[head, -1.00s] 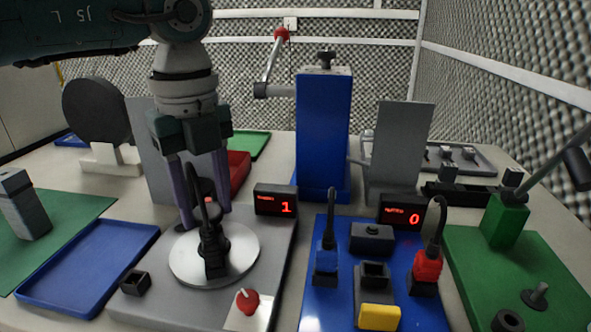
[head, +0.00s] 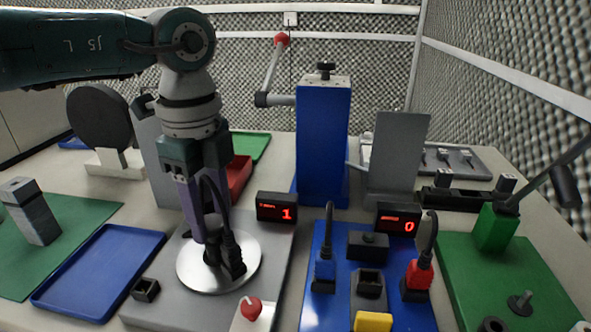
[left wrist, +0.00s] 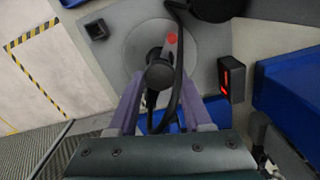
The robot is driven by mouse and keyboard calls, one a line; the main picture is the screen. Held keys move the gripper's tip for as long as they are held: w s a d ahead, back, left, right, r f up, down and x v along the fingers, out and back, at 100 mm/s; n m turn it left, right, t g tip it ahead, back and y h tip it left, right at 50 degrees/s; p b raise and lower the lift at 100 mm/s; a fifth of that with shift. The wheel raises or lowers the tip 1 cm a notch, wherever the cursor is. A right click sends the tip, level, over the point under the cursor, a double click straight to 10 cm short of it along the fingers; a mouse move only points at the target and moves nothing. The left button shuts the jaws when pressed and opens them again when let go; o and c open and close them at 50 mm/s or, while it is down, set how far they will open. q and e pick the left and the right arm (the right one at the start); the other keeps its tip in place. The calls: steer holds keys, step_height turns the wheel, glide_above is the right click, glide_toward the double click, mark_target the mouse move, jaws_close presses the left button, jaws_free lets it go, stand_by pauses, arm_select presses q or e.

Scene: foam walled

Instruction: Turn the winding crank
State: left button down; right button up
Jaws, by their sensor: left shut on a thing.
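The winding crank (head: 234,262) is black and sits on a round silver disc (head: 185,272) on a grey base plate at the left. My left gripper (head: 212,235) comes down from above and is shut on the crank's upright black handle. In the left wrist view, the round black end of the handle (left wrist: 160,74) stands between the two purple fingers of my left gripper (left wrist: 160,102). A thin black cable-like loop rises beside the fingers. The fingers partly hide the crank in the head view. My right gripper is not in view.
A display (head: 276,208) reading 1 stands just right of the disc. A red knob (head: 250,307) and a small black socket (head: 146,289) are in front. A blue column (head: 322,145) with a red-tipped lever stands behind. A blue tray (head: 95,270) lies left.

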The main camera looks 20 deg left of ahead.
arm_select(q)
steer(key=shift+n+p, duration=1.75)
steer(key=shift+n, duration=0.65)
steer(key=shift+n+p, duration=1.75)
steer(key=shift+n, duration=0.65)
steer(key=shift+n+p, duration=1)
steer(key=shift+n, duration=0.4)
steer(key=shift+n+p, duration=1.25)
steer(key=shift+n, duration=0.65)
steer(key=shift+n, duration=0.6)
steer(key=shift+c, duration=1.7)
jaws_free()
